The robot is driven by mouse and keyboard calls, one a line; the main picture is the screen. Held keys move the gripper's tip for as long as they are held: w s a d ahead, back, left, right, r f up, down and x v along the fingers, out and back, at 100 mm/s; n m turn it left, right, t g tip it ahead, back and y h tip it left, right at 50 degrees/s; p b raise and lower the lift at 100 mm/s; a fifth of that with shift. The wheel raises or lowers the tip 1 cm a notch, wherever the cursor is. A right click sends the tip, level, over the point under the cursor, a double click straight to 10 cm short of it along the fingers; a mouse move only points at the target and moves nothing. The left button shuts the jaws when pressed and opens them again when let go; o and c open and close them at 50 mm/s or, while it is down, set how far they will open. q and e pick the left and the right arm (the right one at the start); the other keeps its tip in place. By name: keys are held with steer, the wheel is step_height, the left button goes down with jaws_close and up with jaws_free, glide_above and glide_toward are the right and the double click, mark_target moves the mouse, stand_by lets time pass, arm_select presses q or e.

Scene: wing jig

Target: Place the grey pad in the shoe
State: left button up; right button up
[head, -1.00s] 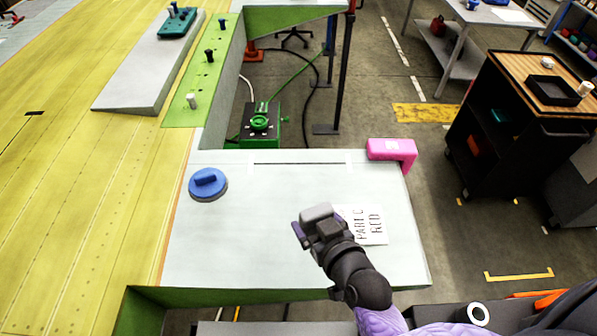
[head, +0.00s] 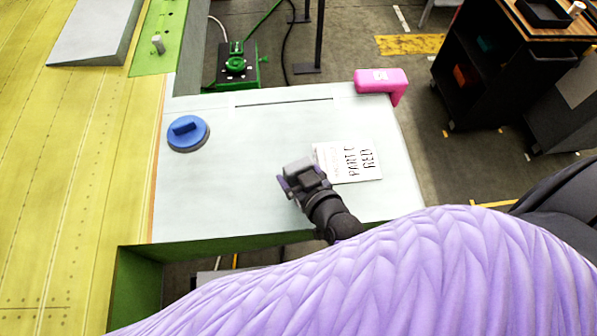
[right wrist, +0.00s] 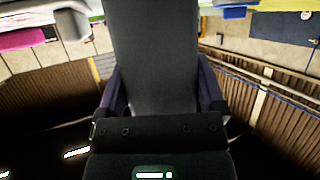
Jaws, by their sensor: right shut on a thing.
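The grey pad (head: 297,170) is a small block at the tip of my right gripper (head: 303,182), above the white panel left of the paper sign. In the right wrist view the pad (right wrist: 152,60) fills the middle, clamped between the two dark purple fingers of the right gripper (right wrist: 160,95). The fingers are shut on its two sides. I cannot tell from the head view how high it is above the panel. No thing that I can surely name as the shoe shows. My left gripper is not in view.
The white panel (head: 240,205) is largely clear. On it are a blue round piece with a handle (head: 187,134), a paper sign (head: 347,161) and, at its far right corner, a pink block (head: 381,82). A green box (head: 235,66) and a dark cart (head: 490,70) stand beyond.

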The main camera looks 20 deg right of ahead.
steer(key=shift+f, duration=0.15)
steer(key=o, duration=1)
